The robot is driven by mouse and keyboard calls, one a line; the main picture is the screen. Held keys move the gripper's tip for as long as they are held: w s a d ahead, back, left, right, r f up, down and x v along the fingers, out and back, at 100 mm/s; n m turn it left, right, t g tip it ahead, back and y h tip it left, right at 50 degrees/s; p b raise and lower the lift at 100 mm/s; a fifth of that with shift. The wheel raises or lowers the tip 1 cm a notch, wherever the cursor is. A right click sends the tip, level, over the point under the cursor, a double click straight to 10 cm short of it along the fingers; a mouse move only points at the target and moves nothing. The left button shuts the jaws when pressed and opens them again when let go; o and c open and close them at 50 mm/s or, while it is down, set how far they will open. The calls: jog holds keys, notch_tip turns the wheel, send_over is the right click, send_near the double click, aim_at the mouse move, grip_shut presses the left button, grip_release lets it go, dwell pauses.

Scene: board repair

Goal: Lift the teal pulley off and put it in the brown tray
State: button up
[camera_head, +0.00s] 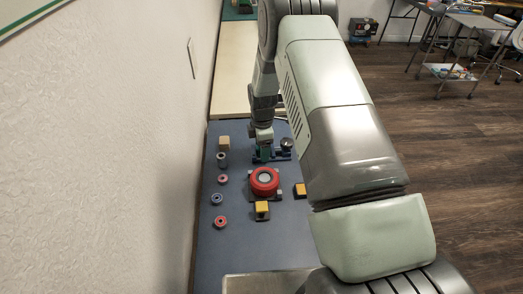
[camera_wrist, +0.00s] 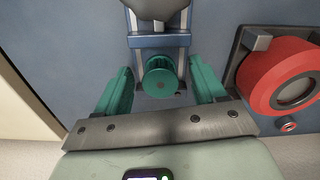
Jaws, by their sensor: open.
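The teal pulley (camera_wrist: 160,80) shows in the wrist view as a ribbed round piece at the near end of a blue bracket (camera_wrist: 160,41) with grey rails. My gripper (camera_wrist: 163,88) has teal fingers, one on each side of the pulley, with visible gaps between. It is open and holds nothing. In the head view my gripper (camera_head: 264,153) is down at the blue fixture on the far part of the blue work surface; there I cannot tell the pulley from the teal fingers. I cannot make out a brown tray in either view.
A red ring part (camera_head: 264,181) sits in a dark holder close by; it also shows in the wrist view (camera_wrist: 285,80). Yellow-topped blocks (camera_head: 262,208) stand near it. Several small rollers (camera_head: 217,199) and a tan block (camera_head: 224,143) line the left side by the wall.

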jog(key=c, duration=1.2)
jog(key=shift+o, duration=0.2)
jog(key=shift+r, duration=0.15)
notch_tip(320, 180, up, 10)
